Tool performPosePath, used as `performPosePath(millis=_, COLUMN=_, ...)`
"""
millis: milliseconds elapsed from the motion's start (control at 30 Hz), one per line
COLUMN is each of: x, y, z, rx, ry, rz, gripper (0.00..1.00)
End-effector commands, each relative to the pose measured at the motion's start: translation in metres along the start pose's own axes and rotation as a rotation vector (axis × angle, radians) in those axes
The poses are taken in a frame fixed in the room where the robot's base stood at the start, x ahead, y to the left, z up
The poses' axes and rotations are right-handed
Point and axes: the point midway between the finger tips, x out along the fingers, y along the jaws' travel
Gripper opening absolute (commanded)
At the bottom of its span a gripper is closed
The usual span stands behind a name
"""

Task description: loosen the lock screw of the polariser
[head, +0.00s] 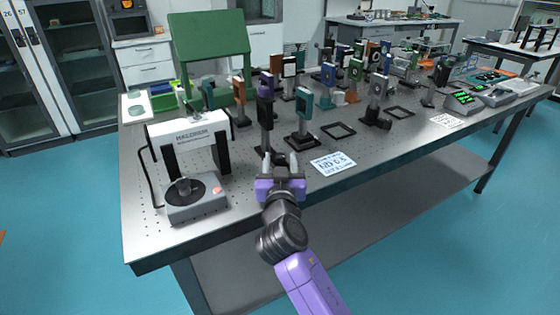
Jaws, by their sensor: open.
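My gripper (281,160) is purple and grey, with its two pale fingers apart and nothing between them. It is over the front edge of the optical table, pointing toward the mounts. Just beyond it stand a dark post mount with a purple top (265,88) and a teal-framed mount (304,104) on a black base. Several other post-mounted optics stand behind and to the right. I cannot tell which one is the polariser. Its lock screw is too small to make out. My gripper appears apart from every mount.
A white lamp housing (188,134) and a grey box with a dark round top (194,196) stand at left. A printed card (333,163) lies right of my gripper. Flat black square frames (338,131) lie beyond. A green panel (208,45) rises behind. The table's front right is mostly clear.

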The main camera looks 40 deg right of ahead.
Motion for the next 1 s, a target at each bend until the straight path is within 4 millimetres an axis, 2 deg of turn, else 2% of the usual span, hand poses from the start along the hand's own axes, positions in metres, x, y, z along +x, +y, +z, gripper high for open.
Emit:
performPosePath(millis=167, x=-0.007, y=0.0, z=0.001, rx=-0.001, ry=-0.001, rz=-0.001, gripper=0.48)
performPosePath(millis=600, x=-0.071, y=-0.001, z=0.001, rx=-0.001, ry=-0.001, rz=-0.001, gripper=0.48)
performPosePath(millis=733, x=-0.078, y=0.0, z=0.0, rx=0.0, ry=0.0, rz=-0.001, gripper=0.48)
performPosePath(millis=1000, x=-0.079, y=0.0, z=0.0, rx=0.0, ry=0.0, rz=0.0, gripper=0.48)
